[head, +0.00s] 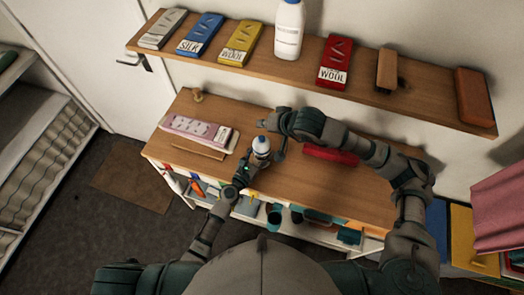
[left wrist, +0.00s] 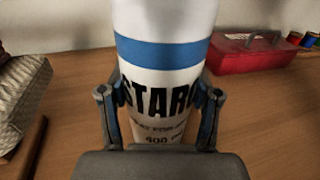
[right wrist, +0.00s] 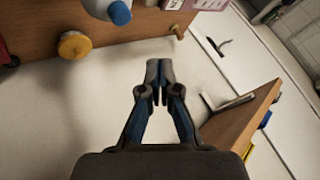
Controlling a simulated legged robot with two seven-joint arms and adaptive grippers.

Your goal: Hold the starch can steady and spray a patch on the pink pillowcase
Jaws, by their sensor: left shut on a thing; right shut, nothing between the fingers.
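The white starch can (head: 261,147) stands upright on the wooden tabletop. My left gripper (head: 246,168) is shut around it; the left wrist view shows the fingers on both sides of the can (left wrist: 160,75) with its blue band and black lettering. My right gripper (head: 265,124) is above and just beyond the can, shut and empty; in the right wrist view its fingertips (right wrist: 159,72) meet. A pink cloth (head: 498,212) hangs at the right edge.
A wall shelf (head: 300,68) above the table holds several labelled boxes and a white bottle (head: 289,30). A red box (head: 330,155) lies right of the can, partly behind my right arm. A thin wooden strip (head: 197,150) lies before the pink piece. Tabletop front right is clear.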

